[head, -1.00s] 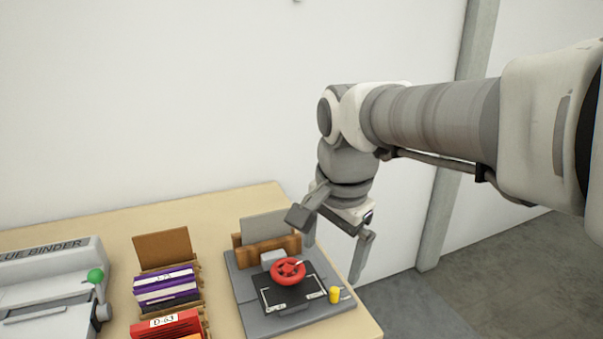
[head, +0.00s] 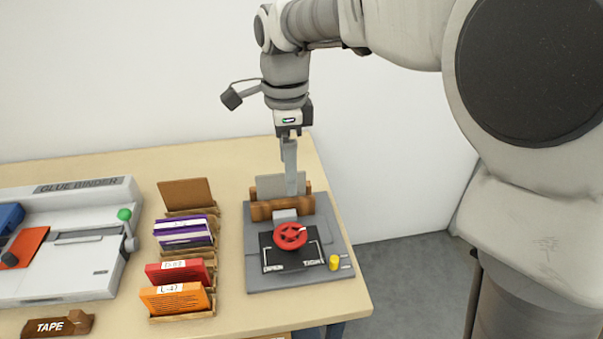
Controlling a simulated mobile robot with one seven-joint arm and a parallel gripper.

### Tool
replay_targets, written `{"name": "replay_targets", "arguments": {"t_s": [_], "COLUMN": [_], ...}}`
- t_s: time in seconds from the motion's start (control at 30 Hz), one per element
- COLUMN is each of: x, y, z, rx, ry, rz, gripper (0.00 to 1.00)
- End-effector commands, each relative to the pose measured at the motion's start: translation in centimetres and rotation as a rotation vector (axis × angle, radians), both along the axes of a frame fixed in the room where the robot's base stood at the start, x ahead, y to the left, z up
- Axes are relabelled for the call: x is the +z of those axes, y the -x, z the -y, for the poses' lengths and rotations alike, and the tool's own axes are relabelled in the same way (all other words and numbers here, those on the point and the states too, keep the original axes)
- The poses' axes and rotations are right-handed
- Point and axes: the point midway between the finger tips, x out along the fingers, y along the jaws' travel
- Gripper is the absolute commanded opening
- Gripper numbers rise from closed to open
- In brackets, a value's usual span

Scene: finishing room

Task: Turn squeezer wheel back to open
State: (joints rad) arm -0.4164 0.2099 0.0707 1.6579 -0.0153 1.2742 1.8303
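The squeezer (head: 257,277) is a grey base plate on the right end of the table. Its red wheel (head: 291,236) lies on a black panel marked "OPEN" on the left and "TIGHT" on the right. A white pointer on the wheel points to the upper right, towards the "TIGHT" side. Behind the wheel, a grey board (head: 268,187) stands at brown wooden jaws (head: 262,210). My gripper (head: 291,190) points down just behind the wheel, over or at the jaws. It is seen edge-on, so its finger gap is hidden. Whether it touches the board is unclear.
A yellow knob (head: 335,263) sits at the squeezer's front right. Left of the squeezer are racks with purple, red and orange booklets (head: 175,298). The glue binder (head: 70,255) with a green-knobbed lever stands further left. A "TAPE" holder (head: 58,325) is at the front left.

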Motion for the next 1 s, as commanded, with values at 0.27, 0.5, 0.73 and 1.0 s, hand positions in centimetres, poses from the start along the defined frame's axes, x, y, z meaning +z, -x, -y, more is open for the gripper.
{"name": "replay_targets", "arguments": {"t_s": [0.27, 0.5, 0.73, 1.0], "x": [-4.3, -9.7, -14.3, -17.0], "y": [0.1, 0.1, 0.1, 0.0], "z": [0.0, 0.1, 0.1, 0.0], "rx": [0.0, 0.001, 0.002, 0.001], "ry": [0.002, 0.002, 0.002, 0.0], "rz": [-0.005, -0.005, -0.004, -0.001], "gripper": [1.0, 1.0, 1.0, 1.0]}}
